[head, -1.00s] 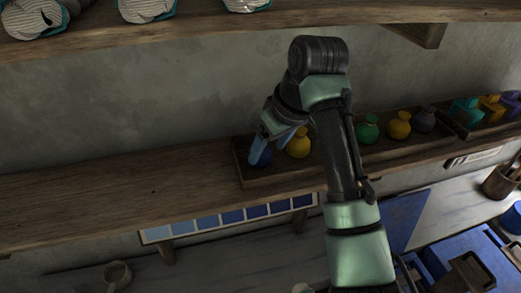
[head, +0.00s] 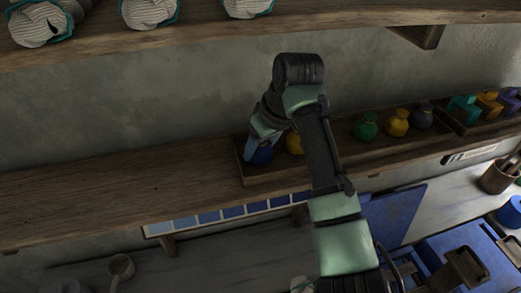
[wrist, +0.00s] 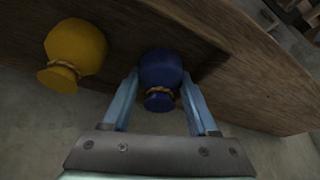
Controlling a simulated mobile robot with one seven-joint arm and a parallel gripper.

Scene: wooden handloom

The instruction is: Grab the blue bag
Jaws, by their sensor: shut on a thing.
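The blue bag (head: 262,155) stands at the left end of a wooden tray (head: 250,180) on the middle shelf. In the wrist view it is a small dark blue pouch (wrist: 160,75) with a tan cord around its neck. My gripper (wrist: 160,85) has one pale blue finger on each side of the bag and is shut on it. In the head view my gripper (head: 262,147) reaches down to the bag from above, and the fingers partly hide it. The bag is still at the tray's left end.
A yellow bag (wrist: 75,52) stands close beside the blue one. Green (head: 366,126), yellow (head: 397,122) and dark grey (head: 421,116) bags stand farther right. An upper shelf (head: 190,40) with striped bundles overhangs. The shelf left of the tray (head: 110,195) is clear.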

